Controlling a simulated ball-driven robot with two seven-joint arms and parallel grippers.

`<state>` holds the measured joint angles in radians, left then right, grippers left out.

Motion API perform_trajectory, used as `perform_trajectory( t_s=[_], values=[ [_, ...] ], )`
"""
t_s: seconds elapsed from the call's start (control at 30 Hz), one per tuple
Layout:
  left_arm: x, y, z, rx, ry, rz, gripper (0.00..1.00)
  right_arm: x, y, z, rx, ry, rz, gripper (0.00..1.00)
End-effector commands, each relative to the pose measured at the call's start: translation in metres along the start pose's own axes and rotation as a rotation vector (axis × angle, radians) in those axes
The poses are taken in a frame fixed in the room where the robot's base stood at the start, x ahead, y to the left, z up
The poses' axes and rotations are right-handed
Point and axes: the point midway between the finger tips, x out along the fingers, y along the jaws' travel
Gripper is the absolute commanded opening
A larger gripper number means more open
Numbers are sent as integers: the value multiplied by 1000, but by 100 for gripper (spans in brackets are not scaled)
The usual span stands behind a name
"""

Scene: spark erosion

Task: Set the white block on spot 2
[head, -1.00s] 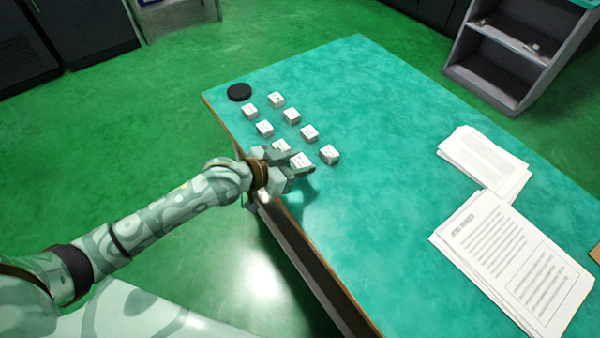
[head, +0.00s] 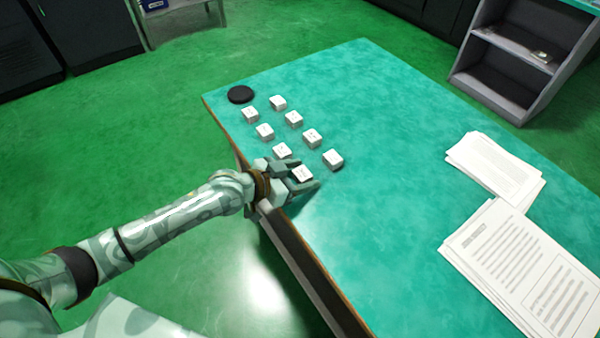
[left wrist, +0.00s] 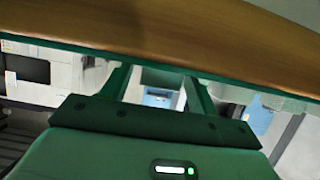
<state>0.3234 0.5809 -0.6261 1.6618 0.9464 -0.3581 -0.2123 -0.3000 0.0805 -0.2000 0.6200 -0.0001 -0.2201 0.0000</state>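My left gripper (head: 307,173) is low over the near-left edge of the teal table (head: 400,200). Its fingers are apart, one on each side of a white block (head: 303,174). I cannot tell whether they press on it. This block is at the near end of a group of similar white blocks in two rows, such as this one (head: 333,159). Small dark marks on their tops are too small to read, so I cannot tell which place is spot 2. In the left wrist view the fingers (left wrist: 158,82) stand apart; the block is not clear there. My right gripper is not in view.
A black disc (head: 240,94) lies at the table's far-left corner. Two stacks of paper, one farther back (head: 495,165) and one nearer (head: 520,265), lie to the right. A grey shelf (head: 515,60) stands beyond the table. The table's middle is clear.

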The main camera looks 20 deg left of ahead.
Motion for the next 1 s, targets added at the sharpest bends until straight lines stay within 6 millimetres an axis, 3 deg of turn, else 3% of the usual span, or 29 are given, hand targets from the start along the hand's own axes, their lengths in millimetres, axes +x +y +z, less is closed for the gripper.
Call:
perform_trajectory(
  t_s=[0.47,0.67,1.0],
  values=[
    [0,1,2,-2,-1,1,60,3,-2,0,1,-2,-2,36],
    [-40,-2,-1,6,-4,-1,60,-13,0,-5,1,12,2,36],
    [-131,-3,3,3,-4,0,60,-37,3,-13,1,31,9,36]
  ],
)
